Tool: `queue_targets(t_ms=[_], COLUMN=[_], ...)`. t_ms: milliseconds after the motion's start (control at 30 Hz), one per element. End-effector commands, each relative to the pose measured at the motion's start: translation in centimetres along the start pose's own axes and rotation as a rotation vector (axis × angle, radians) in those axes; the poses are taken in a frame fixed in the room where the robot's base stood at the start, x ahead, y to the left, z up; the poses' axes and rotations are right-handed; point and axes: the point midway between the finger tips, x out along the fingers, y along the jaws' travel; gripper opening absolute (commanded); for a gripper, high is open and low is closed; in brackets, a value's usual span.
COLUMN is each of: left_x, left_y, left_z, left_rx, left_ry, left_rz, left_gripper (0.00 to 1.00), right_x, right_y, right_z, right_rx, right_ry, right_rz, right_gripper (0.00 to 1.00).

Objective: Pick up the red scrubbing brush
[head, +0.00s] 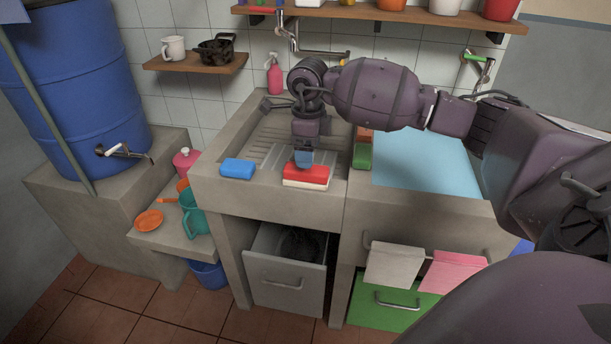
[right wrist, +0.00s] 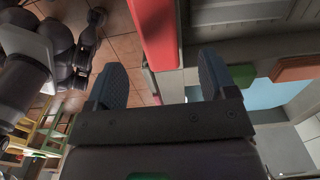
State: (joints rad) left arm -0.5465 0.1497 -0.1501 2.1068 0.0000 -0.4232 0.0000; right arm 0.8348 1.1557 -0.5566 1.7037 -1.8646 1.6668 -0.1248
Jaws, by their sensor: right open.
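The red scrubbing brush (head: 308,172), with a pale underside, lies near the front edge of the counter in the head view. My right gripper (head: 304,160) is over its back edge, pointing down. In the right wrist view, the open fingers of my right gripper (right wrist: 162,75) have the red brush (right wrist: 155,32) just beyond their tips, lined up with the gap. I cannot tell whether the fingers touch it. My left gripper cannot be made out.
A blue brush or sponge (head: 237,168) lies left of the red brush. A green block-like item (head: 362,156) is to the right, beside the blue basin area (head: 425,165). A pink bottle (head: 274,76) stands behind. An open drawer (head: 287,284) is below.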

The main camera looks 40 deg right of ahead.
Motion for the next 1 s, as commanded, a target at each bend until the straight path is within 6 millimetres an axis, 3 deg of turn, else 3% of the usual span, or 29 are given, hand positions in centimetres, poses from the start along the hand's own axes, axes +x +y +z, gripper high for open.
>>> queue_targets(t_ms=[100, 367, 667, 933, 1000], left_x=[0.2, 0.3, 0.6, 0.8, 0.8], left_y=[0.0, -0.1, -0.1, -0.1, -0.1], left_z=[0.4, 0.3, 0.9, 0.1, 0.1], left_rx=[0.001, 0.004, 0.008, 0.009, 0.009], left_ry=[-0.007, -0.004, -0.012, 0.004, 0.004], left_rz=[0.001, 0.001, 0.003, 0.003, 0.003], left_gripper=[0.43, 0.43, 0.43, 0.43, 0.43], right_x=[2.0, 3.6, 7.5, 7.8, 7.8], right_y=[0.1, 0.1, 0.2, 0.1, 0.1], right_z=[0.1, 0.2, 0.4, 0.4, 0.4], right_rx=[-0.001, -0.001, 0.000, -0.001, -0.001], right_ry=[0.001, -0.001, 0.000, -0.004, -0.003], right_rz=[0.004, 0.004, 0.006, 0.001, 0.001], right_gripper=[0.78, 0.78, 0.78, 0.78, 0.70])
